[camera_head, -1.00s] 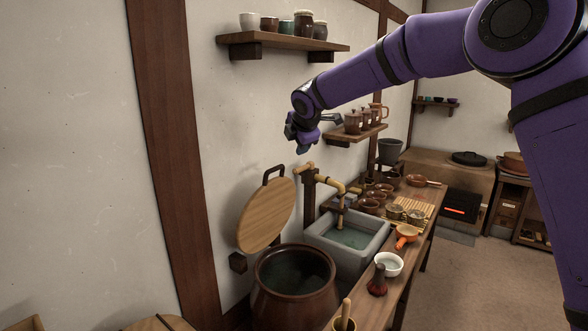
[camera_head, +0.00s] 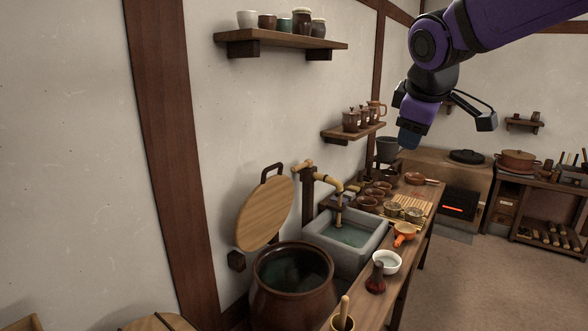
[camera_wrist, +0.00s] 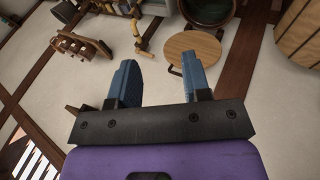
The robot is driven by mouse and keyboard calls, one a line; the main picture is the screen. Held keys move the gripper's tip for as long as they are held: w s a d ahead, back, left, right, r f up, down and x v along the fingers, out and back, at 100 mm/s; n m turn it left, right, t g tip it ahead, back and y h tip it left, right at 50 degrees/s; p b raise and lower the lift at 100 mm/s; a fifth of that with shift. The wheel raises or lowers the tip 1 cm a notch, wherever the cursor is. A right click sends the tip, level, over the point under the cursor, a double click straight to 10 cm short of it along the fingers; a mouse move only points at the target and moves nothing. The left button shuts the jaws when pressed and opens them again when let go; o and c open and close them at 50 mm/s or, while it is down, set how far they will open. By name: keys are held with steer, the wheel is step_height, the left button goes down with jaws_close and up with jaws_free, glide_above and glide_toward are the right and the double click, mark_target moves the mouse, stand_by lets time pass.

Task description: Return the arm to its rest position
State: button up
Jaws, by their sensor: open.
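My purple arm reaches in from the top right of the head view. My gripper (camera_head: 409,138) hangs in the air above the far part of the counter, in front of the far wall. In the wrist view, its two blue fingers (camera_wrist: 158,82) stand well apart with nothing between them, so it is open and empty. Part of the gripper is hidden behind its own wrist in the head view.
A stone basin (camera_head: 375,243) is set in the counter beside a large brown jar (camera_head: 293,309). Two wall shelves, an upper one (camera_head: 285,38) and a lower one (camera_head: 352,132), hold cups and jars. The floor (camera_head: 480,285) at right is open.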

steer(key=s+d+f+m, duration=0.2)
steer(key=s+m, duration=0.1)
steer(key=s, duration=0.5)
steer(key=s+d+f+m+g, duration=0.1)
steer(key=s+d+f+m, duration=0.2)
steer(key=s, duration=0.5)
steer(key=s+d+f+m+y, duration=0.1)
steer(key=s+d+f+m, duration=0.1)
steer(key=s+m, duration=0.3)
steer(key=s+d, duration=0.1)
steer(key=s, duration=0.2)
steer(key=shift+d+f, duration=0.15)
